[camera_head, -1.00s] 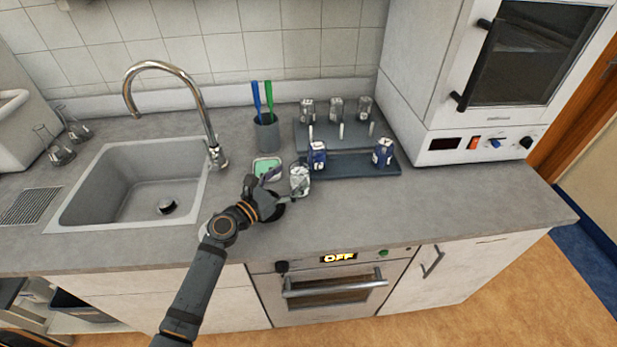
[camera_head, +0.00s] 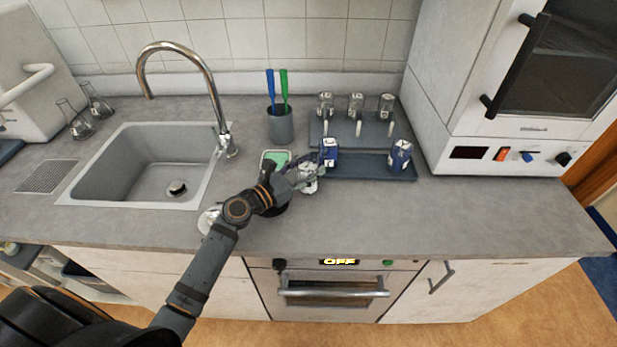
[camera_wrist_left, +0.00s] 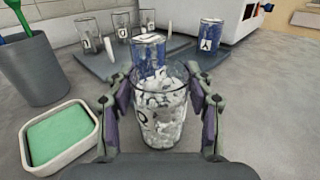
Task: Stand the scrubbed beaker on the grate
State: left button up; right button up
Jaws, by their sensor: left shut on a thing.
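My left gripper (camera_head: 305,176) is shut on a clear glass beaker (camera_wrist_left: 158,120), with one finger on each side of it. The beaker is upright, has a dark letter on its side and is covered with white flecks. In the head view the beaker (camera_head: 309,184) is partly hidden by the gripper. It stands at or just above the counter, in front of the blue tray; I cannot tell if it touches. The slotted grate (camera_head: 45,177) lies on the counter left of the sink, with nothing on it. My right gripper is not in view.
The blue tray (camera_head: 370,176) holds two blue-filled beakers (camera_head: 328,152). Behind it, a grey rack (camera_head: 335,137) bears several labelled beakers. A green sponge dish (camera_head: 266,160) and brush cup (camera_head: 281,127) are close by. The sink (camera_head: 130,190), tap (camera_head: 215,95) and flasks (camera_head: 75,124) are to the left.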

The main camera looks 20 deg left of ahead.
pick_arm(q)
jog(key=shift+a, duration=0.15)
jog(key=shift+c, duration=1.4)
notch_tip(320, 180, up, 3)
jog(key=shift+r+p, duration=0.15)
jog(key=shift+p, duration=0.7)
jog(key=s+d+r+p, duration=0.1)
jog(key=s+r+p, duration=0.2)
jog(key=s+r, duration=0.2)
jog(key=s+d+r+p, duration=0.1)
jog(key=s+r+p, duration=0.2)
jog(key=s, duration=0.6)
jog(key=shift+r, duration=0.85)
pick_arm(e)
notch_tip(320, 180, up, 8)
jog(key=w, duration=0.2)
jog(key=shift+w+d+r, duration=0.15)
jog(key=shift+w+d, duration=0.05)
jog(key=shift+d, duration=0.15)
